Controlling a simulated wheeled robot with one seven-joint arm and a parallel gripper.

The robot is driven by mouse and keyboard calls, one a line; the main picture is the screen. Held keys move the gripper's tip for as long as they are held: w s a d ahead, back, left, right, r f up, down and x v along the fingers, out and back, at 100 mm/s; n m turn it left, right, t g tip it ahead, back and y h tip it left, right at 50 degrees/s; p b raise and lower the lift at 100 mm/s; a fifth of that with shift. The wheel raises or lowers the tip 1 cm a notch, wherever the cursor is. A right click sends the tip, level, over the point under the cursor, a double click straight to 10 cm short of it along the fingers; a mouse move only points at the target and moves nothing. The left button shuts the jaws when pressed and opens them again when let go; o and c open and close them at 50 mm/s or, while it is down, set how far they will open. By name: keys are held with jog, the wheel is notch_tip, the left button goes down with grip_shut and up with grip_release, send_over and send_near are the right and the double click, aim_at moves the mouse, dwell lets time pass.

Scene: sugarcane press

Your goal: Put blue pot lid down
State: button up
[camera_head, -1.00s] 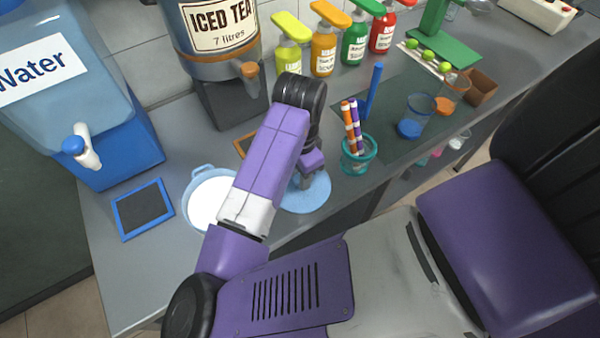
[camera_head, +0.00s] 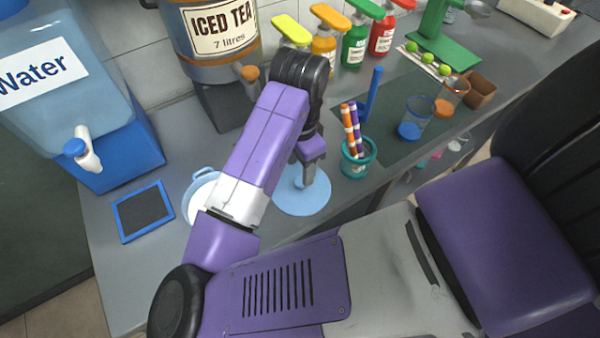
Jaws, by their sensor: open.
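The blue pot lid (camera_head: 312,202) is a light blue disc lying on the grey counter, close to its front edge. My gripper (camera_head: 308,180) is just above the middle of the lid, pointing down at its knob. It is open; the fingertips are small, and I cannot tell whether they touch the knob. The light blue pot (camera_head: 190,200) with white contents stands uncovered to the left of the lid, partly hidden by my arm.
A teal cup with markers (camera_head: 358,158) stands just right of the lid. A blue-framed board (camera_head: 142,210) lies left of the pot. The water dispenser (camera_head: 70,95) and iced tea dispenser (camera_head: 215,60) stand behind. Glasses (camera_head: 414,118) and syrup bottles (camera_head: 355,45) are farther right.

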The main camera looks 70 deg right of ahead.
aim_at(300, 180)
notch_tip(300, 180, up, 7)
dwell(0.3)
jog(key=shift+d, duration=0.1)
dwell(0.4)
